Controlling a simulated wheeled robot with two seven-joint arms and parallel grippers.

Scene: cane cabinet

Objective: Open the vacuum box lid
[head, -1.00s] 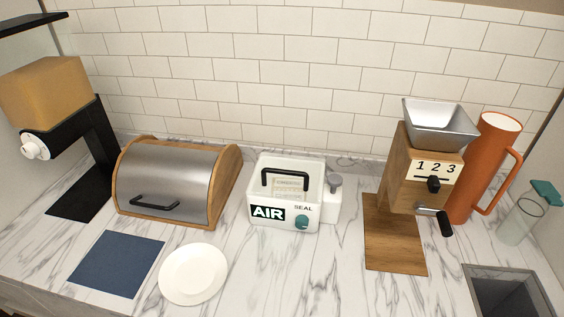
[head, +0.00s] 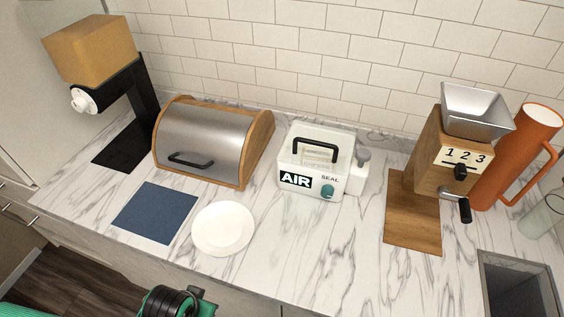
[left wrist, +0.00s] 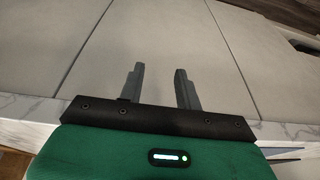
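The vacuum box (head: 313,165) is a white box marked AIR and SEAL, standing on the marble counter near the back wall. Its lid is down, with a black handle (head: 316,145) on top. A teal knob (head: 327,191) is on its front. In the left wrist view my left gripper (left wrist: 159,85) is open and empty, its two grey fingers apart, with cabinet fronts behind them. In the head view only green and black parts of my arm show at the bottom edge, well away from the box. My right gripper is not in view.
Left of the box are a bread box (head: 205,140), a blue mat (head: 155,212), a white plate (head: 223,229) and a dispenser (head: 95,60). Right are a wooden grinder (head: 440,165), an orange jug (head: 515,155) and a sink (head: 515,285). Counter in front of the box is clear.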

